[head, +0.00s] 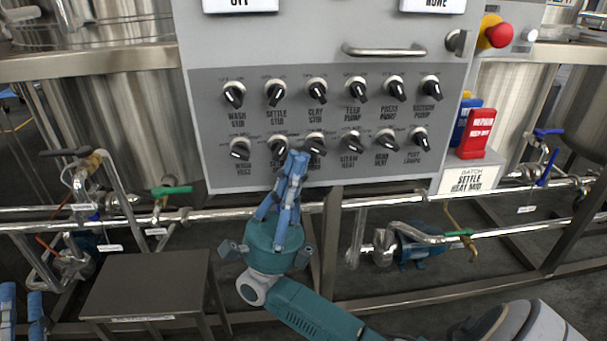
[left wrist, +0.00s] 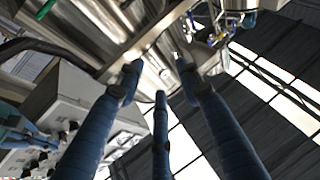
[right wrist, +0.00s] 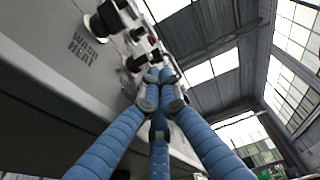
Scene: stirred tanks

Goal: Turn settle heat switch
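The settle heat switch (head: 279,146) is a black knob with a white pointer, second from left in the panel's lower row. My right gripper (head: 298,158) is just in front of the panel, its blue fingers drawn together. Its tips overlap the right side of this switch and part of the clay heat switch (head: 315,141). In the right wrist view the fingertips (right wrist: 160,78) meet beside the dark settle heat knob (right wrist: 134,63); no knob shows between them, and contact cannot be told. My left gripper (head: 23,312) is low at the left, its fingers (left wrist: 160,75) spread and empty.
The grey panel (head: 330,180) carries two rows of similar knobs, including the wash heat switch (head: 240,149). A handle (head: 385,50) and red emergency button (head: 498,35) are above. Pipes (head: 400,200) run below. A dark stool (head: 150,285) stands lower left.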

